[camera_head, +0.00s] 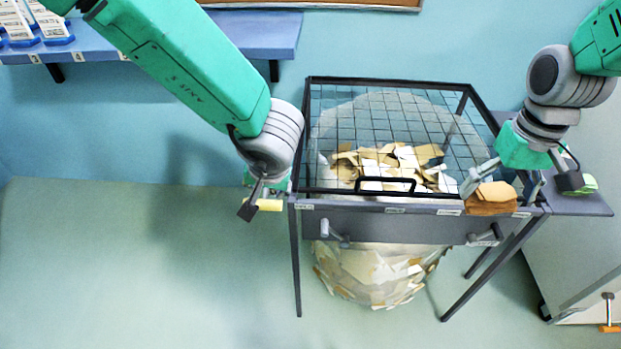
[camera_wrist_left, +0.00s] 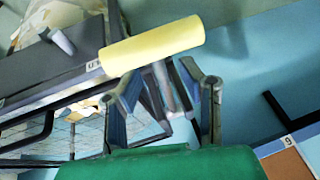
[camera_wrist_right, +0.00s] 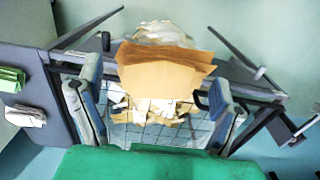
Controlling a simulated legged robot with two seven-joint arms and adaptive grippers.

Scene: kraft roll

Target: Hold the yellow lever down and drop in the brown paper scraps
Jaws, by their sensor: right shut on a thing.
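The yellow lever (camera_head: 268,204) sticks out at the left front corner of the bin stand. In the left wrist view the yellow lever (camera_wrist_left: 150,46) lies across the fingertips, its metal stem between the spread fingers. My left gripper (camera_head: 256,196) is open around that stem. My right gripper (camera_head: 522,182) is shut on the brown paper scraps (camera_head: 491,199), held over the front right corner of the stand. The brown scraps also show in the right wrist view (camera_wrist_right: 165,68). The black mesh lid (camera_head: 408,82) lies across the stand's top, with tan and white scraps (camera_head: 400,163) beneath it.
A full pale bag (camera_head: 372,272) hangs below the stand's grey front panel (camera_head: 400,228). A side shelf at right carries a green stack (camera_head: 588,185). A blue wall shelf (camera_head: 265,35) is at upper left. The floor at left is clear.

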